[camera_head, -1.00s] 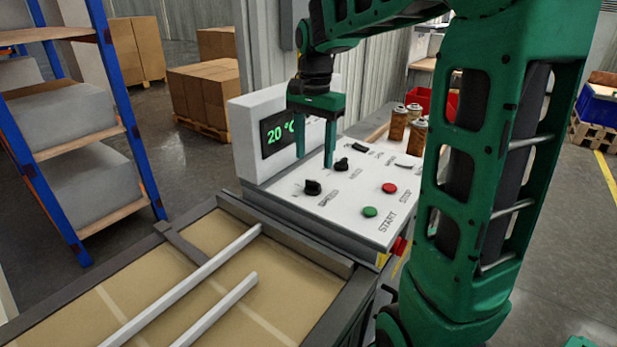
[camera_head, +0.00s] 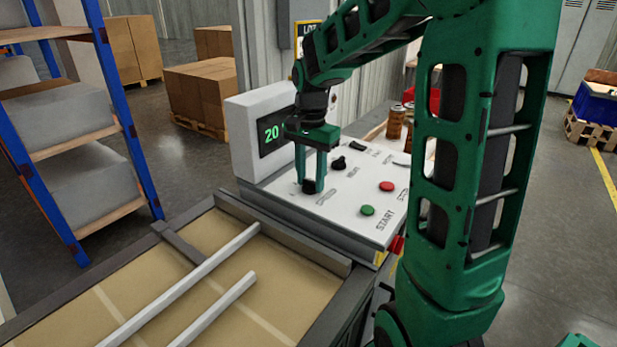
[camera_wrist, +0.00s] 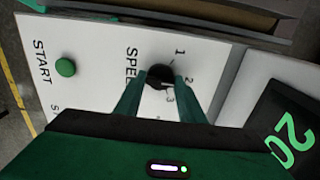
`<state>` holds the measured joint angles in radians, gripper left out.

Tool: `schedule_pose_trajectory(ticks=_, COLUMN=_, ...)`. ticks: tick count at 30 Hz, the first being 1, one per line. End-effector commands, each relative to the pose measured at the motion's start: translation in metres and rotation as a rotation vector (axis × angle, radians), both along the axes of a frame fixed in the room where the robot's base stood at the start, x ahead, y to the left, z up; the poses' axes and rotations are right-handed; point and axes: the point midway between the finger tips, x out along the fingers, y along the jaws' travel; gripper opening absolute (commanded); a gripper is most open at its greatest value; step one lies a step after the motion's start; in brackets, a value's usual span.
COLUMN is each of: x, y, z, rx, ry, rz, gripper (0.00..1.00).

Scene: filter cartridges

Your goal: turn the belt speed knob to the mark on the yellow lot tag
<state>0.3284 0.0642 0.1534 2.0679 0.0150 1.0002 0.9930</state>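The belt speed knob (camera_head: 309,187) is a small black knob on the white panel top. In the wrist view the knob (camera_wrist: 160,76) sits beside the letters "SPEE", with 1, 2 and 3 around its right side. My gripper (camera_head: 310,184) points down over it, one finger on each side. In the wrist view the fingertips (camera_wrist: 161,80) lie close to the knob's sides; whether they press on it is unclear. The yellow-edged lot tag (camera_head: 303,32) is on the wall behind, mostly hidden by my arm, and its mark cannot be read.
Another black knob (camera_head: 339,163) stands behind my gripper. A red button (camera_head: 386,186) and a green START button (camera_head: 367,210) are on the same panel. The display box (camera_head: 262,112) showing 20 rises at the panel's left. The conveyor (camera_head: 150,290) lies in front.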

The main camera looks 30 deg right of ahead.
Motion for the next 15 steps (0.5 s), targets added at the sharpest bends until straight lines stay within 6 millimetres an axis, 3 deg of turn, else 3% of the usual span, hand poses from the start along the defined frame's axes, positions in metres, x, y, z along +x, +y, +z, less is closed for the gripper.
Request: schedule_pose_trajectory(ticks=15, x=0.0022, y=0.0005, z=0.0012, rx=0.0, ry=-0.007, rz=0.085, gripper=0.13)
